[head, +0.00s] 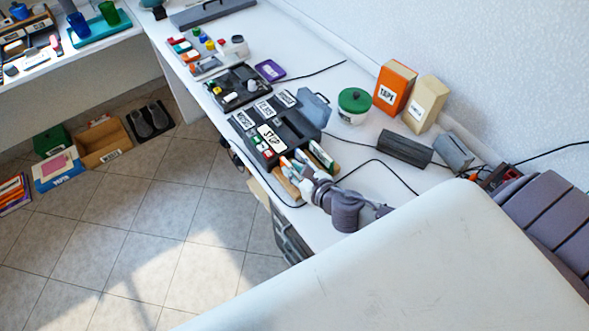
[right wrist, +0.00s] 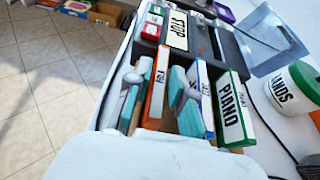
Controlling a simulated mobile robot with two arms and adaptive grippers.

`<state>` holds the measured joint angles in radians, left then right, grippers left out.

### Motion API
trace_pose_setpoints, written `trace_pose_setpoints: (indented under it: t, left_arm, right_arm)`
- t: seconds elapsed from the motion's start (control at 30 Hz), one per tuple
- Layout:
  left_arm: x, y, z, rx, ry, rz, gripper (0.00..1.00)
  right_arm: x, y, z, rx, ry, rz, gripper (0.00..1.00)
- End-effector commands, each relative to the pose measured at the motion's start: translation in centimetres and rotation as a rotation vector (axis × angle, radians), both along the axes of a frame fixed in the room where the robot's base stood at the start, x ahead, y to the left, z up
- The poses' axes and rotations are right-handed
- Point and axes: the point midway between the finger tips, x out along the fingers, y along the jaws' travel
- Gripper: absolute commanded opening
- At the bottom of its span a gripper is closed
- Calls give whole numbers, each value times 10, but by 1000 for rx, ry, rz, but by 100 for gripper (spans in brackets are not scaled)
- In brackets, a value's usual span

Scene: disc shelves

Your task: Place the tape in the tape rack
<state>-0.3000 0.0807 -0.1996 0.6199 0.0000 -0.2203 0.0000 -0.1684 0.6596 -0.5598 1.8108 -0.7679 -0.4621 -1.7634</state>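An orange and white tape (right wrist: 156,88) with a dark label stands on edge between the fingers of my right gripper (right wrist: 157,92), which look closed on its two sides. Its orange side also shows at the fingertips of my right gripper (head: 290,170) in the head view. The wooden tape rack (head: 286,187) lies under and around my right gripper. To the right of the orange tape, a blue-edged white tape (right wrist: 203,98) and a green-edged tape marked PIANO (right wrist: 233,110) stand in the rack. The tape's lower edge is hidden, so I cannot tell whether it touches the rack. My left gripper is out of view.
A dark player with a STOP key (head: 270,136) sits directly beyond the rack. A green-lidded tub (head: 354,106), an orange box marked TAPE (head: 394,88) and a beige box (head: 425,103) stand at the back. A black cable (head: 385,163) crosses the white table nearby.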

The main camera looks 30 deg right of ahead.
Motion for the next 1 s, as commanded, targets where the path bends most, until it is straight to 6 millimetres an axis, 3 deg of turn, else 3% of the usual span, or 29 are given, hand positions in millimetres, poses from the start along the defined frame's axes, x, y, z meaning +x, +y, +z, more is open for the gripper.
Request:
trace_pose_setpoints:
  t: [0.47,0.8,1.0]
  left_arm:
    - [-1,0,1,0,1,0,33]
    - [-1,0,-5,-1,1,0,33]
    - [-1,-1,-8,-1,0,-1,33]
  right_arm:
    - [-6,-1,4,-1,2,0,38]
    - [-71,-10,29,-1,4,1,38]
    - [-98,-14,42,-2,2,0,38]
